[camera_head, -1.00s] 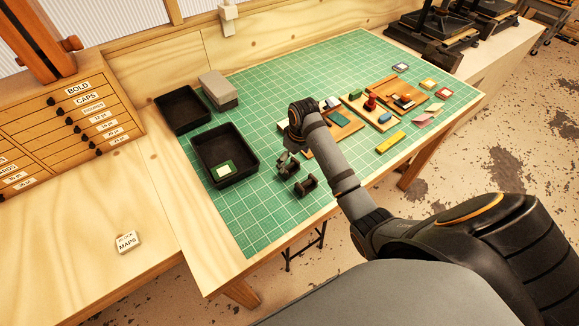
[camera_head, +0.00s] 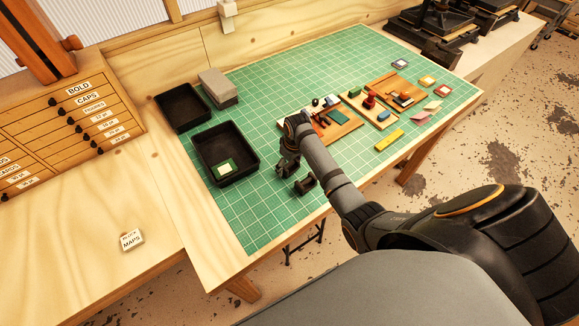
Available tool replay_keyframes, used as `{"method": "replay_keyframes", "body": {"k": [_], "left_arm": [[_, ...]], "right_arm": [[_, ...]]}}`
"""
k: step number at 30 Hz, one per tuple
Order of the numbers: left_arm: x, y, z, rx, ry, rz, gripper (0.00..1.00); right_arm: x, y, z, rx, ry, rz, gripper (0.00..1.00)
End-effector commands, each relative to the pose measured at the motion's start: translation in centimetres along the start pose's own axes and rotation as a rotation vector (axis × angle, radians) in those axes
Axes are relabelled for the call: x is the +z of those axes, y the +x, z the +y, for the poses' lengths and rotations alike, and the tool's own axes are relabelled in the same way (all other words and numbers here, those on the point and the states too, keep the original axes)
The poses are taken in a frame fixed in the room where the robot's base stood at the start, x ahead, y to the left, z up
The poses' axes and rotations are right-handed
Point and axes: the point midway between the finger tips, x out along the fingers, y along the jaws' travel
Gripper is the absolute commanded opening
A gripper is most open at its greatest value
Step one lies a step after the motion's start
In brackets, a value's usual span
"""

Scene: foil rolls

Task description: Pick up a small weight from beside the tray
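Two black trays stand on the green mat's left side: the front tray (camera_head: 247,142) holds a small green-and-white card (camera_head: 226,167), and the back tray (camera_head: 183,108) looks empty. A small dark weight (camera_head: 305,184) lies on the mat to the right of the front tray. My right gripper (camera_head: 288,166) points down between that tray and the weight, just left of and behind the weight. Its dark fingers blend with what is under them, so a second weight there cannot be told apart. I cannot see the gap between the fingers. My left gripper is out of view.
Wooden boards (camera_head: 338,122) with small coloured pieces lie right of my gripper, with a yellow bar (camera_head: 389,139) in front. The mat's front left is clear. A "MAPS" block (camera_head: 132,239) lies on the left bench.

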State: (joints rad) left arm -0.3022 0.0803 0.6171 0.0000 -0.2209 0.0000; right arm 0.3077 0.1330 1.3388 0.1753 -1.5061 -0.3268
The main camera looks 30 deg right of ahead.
Motion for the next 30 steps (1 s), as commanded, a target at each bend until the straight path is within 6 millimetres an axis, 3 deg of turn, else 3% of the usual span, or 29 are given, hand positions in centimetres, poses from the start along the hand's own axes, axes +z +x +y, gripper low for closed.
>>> {"method": "replay_keyframes", "body": {"k": [2,14,25,30], "left_arm": [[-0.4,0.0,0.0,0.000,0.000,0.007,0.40],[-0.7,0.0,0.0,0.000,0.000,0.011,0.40],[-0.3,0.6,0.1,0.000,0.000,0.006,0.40],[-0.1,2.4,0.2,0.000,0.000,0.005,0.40]], "right_arm": [[0.0,0.0,0.0,0.000,0.000,0.000,0.63],[0.0,0.0,0.0,0.000,0.000,0.000,0.10],[-0.2,-0.6,0.1,0.002,0.000,0.005,0.10],[-0.3,-3.2,0.2,0.006,0.000,0.007,0.10]]}}
